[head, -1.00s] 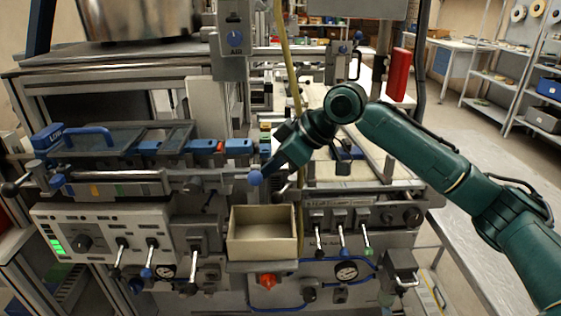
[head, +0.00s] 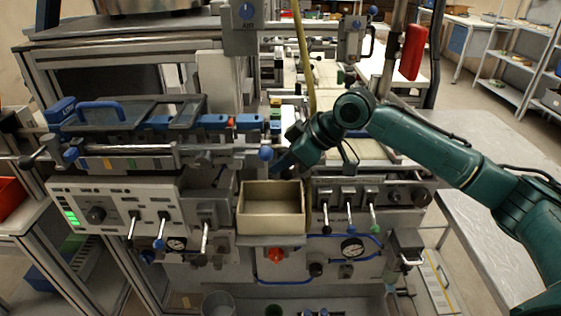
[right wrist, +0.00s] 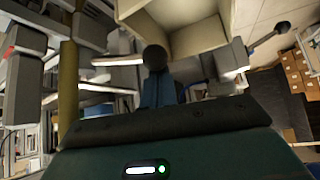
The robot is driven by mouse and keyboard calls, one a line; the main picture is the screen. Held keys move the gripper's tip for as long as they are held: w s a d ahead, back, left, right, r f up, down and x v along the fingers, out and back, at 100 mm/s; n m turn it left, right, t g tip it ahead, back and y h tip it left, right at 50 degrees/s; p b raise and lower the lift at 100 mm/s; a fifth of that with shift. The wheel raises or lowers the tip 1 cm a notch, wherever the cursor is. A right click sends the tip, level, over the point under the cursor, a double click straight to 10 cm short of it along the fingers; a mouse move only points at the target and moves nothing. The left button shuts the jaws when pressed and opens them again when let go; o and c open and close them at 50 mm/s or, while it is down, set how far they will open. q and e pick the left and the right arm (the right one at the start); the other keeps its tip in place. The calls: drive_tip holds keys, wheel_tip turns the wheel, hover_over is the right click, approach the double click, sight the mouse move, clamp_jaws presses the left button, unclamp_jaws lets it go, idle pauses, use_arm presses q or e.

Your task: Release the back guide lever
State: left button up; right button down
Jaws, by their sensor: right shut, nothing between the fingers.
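My right gripper (head: 277,169) is shut and empty. In the head view it points down and left, just right of a blue ball knob (head: 266,153) at the end of a horizontal bar on the machine front. Contact cannot be told. In the right wrist view the blue fingers (right wrist: 160,93) are together, with a dark round knob (right wrist: 155,58) just beyond their tips. Two blue ball-ended levers stand at the back right, one a blue ball (head: 356,23). Nothing marks which part is the back guide lever. My left gripper is out of view.
An open beige box (head: 271,204) sits just below the right gripper. Several small levers line the front panels beside it. A yellow post (head: 303,65) rises behind the gripper.

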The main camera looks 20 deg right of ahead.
sight(287, 173)
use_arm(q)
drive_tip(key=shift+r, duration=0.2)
use_arm(e)
drive_tip(key=shift+r, duration=0.1)
